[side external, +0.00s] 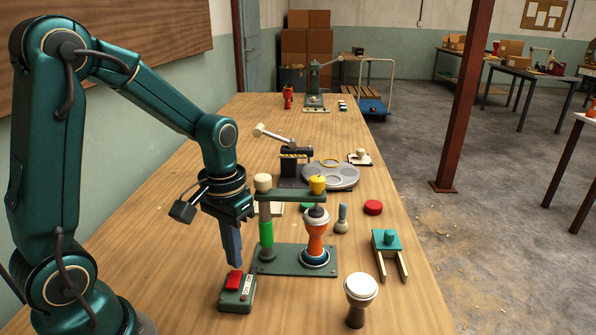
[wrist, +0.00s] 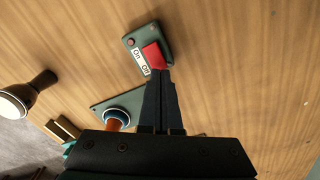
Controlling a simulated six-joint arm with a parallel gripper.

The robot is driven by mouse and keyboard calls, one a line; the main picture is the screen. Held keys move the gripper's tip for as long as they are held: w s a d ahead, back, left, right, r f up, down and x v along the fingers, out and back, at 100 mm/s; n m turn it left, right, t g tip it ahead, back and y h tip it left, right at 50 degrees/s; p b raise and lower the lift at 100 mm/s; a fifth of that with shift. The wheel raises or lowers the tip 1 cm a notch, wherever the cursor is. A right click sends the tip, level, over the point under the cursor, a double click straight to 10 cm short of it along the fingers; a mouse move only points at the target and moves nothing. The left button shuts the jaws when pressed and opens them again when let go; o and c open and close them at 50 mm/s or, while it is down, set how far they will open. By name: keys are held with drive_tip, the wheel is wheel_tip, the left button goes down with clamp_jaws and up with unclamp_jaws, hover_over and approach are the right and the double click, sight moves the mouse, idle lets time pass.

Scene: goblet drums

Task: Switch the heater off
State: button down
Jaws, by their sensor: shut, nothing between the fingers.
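The heater switch is a small dark green box (side external: 236,299) with a red rocker (side external: 234,279) on top and a white label reading On and Off. It stands on the wooden table near the front. In the wrist view the red rocker (wrist: 153,56) lies just beyond my fingertips, and the label (wrist: 140,62) shows beside it. My gripper (side external: 236,262) is shut and empty, pointing down right above the rocker. Its fingertips (wrist: 160,76) overlap the rocker's edge in the wrist view; I cannot tell whether they touch it.
Right of the switch stands a green fixture (side external: 290,262) with an orange goblet drum (side external: 316,238) and a green post. A white-topped goblet drum (side external: 358,294) stands at the front right. A grey round turntable (side external: 331,176) is farther back. The table left of the switch is clear.

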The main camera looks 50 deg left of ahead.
drive_tip(key=shift+f, duration=0.9)
idle(0.9)
drive_tip(key=shift+r, duration=3.55)
drive_tip(key=shift+d, duration=0.1)
drive_tip(key=s+d+r+m+t, duration=0.3)
drive_tip(key=s+d+r+t, duration=0.2)
drive_tip(key=s+d, duration=0.1)
drive_tip(key=shift+s+t, duration=0.3)
drive_tip(key=shift+s, duration=0.15)
